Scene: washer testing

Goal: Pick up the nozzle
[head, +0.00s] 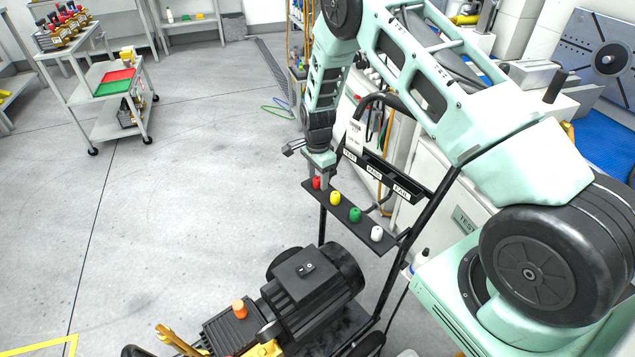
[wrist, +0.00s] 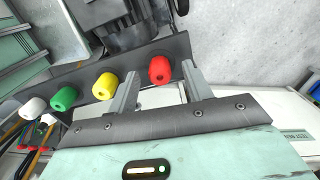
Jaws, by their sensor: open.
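Several coloured nozzles stand in a row on a narrow black shelf (head: 346,216) of the cart. The red nozzle (head: 317,183) is at the left end in the head view, followed by the yellow nozzle (head: 335,198), the green nozzle (head: 355,215) and the white nozzle (head: 377,233). My gripper (head: 319,166) is open right at the red nozzle. In the wrist view, the red nozzle (wrist: 160,70) shows between the two fingers of my gripper (wrist: 160,74), with visible gaps. The yellow nozzle (wrist: 105,86) lies just outside the left finger.
A black motor pump (head: 312,280) with an orange cap (head: 239,308) sits low on the cart below the shelf. The cart's black frame and label panel (head: 376,172) rise behind the nozzles. A grey trolley (head: 110,118) stands far left. The floor between is clear.

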